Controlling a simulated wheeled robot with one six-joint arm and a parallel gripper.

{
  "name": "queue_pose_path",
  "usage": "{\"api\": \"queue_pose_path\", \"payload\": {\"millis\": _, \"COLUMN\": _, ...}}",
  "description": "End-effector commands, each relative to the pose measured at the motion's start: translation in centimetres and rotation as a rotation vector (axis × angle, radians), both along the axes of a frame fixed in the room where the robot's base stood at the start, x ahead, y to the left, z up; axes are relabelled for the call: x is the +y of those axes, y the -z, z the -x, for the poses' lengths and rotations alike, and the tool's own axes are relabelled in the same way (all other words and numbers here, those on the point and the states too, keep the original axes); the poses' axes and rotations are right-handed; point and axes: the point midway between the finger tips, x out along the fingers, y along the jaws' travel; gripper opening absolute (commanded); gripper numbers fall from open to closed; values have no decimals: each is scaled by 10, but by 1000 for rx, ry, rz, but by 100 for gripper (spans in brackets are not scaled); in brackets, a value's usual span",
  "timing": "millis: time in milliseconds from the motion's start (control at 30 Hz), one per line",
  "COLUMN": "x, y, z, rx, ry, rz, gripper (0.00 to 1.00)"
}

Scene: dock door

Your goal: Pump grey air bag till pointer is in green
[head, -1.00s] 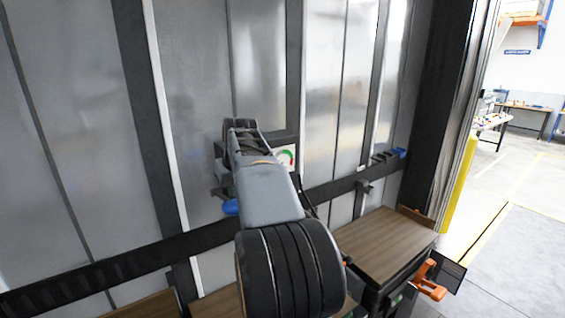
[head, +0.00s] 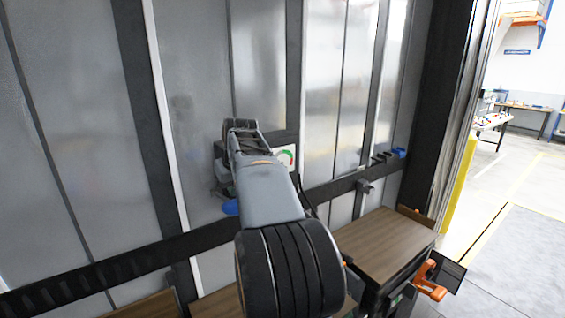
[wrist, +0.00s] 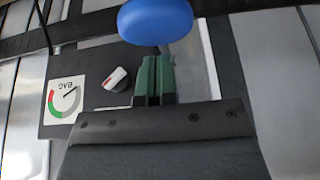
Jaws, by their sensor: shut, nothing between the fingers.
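The gauge (wrist: 67,98) is a white plate marked BAG, upside down in the wrist view, with a red and green arc. Its thin dark pointer seems to lie toward the upper right, away from the green. The gauge also shows in the head view (head: 286,157), too small to read. A blue rounded knob (wrist: 155,22) is just beyond my gripper (wrist: 153,82), whose green fingers are shut and empty. Whether they touch the knob I cannot tell. The knob also shows beside my arm in the head view (head: 231,208). I cannot make out the grey air bag.
A white switch with a red mark (wrist: 116,79) sits between gauge and fingers on the dark panel (wrist: 104,57). A dark rail (head: 333,188) crosses the grey wall. A brown wooden box (head: 385,243) and an orange handle (head: 428,281) are at lower right. Open floor lies beyond.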

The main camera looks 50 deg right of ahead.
Motion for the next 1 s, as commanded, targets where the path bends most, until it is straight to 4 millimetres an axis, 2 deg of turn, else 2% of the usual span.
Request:
{"api": "queue_pose_path", "payload": {"millis": 533, "x": 0, "y": 3, "z": 0, "rx": 0, "ry": 0, "rz": 0, "gripper": 0}}
{"api": "queue_pose_path", "payload": {"millis": 1000, "x": 0, "y": 29, "z": 0, "rx": 0, "ry": 0, "rz": 0, "gripper": 0}}
